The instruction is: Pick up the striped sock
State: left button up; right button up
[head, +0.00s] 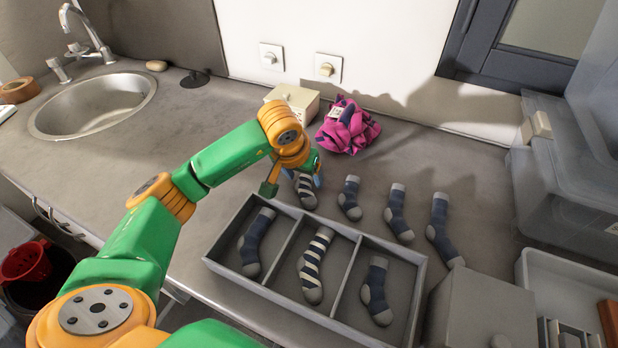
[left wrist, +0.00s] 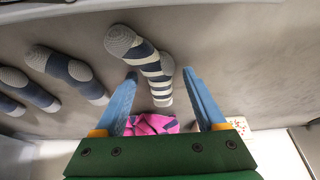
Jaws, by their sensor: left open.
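A striped sock, navy and pale with a grey toe, lies on the counter (head: 306,190). In the left wrist view this striped sock (left wrist: 153,68) appears between the fingertips, its toe toward the top. My left gripper (head: 303,174) is open over its cuff end, with a finger to either side; I cannot tell whether they touch it. A second striped sock (head: 314,265) lies in the middle compartment of the grey tray (head: 339,227). My right gripper is not in view.
Several plain navy and grey socks lie on the counter to the right, one of them here (head: 349,198). The tray's outer compartments each hold a navy sock. Behind are a pink cloth (head: 347,126) and a beige box (head: 292,102). Clear bins (head: 565,170) stand at right.

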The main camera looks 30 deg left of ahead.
pick_arm(q)
jog(key=shift+s+r, duration=0.1)
grip_shut()
jog(key=shift+r, duration=0.1)
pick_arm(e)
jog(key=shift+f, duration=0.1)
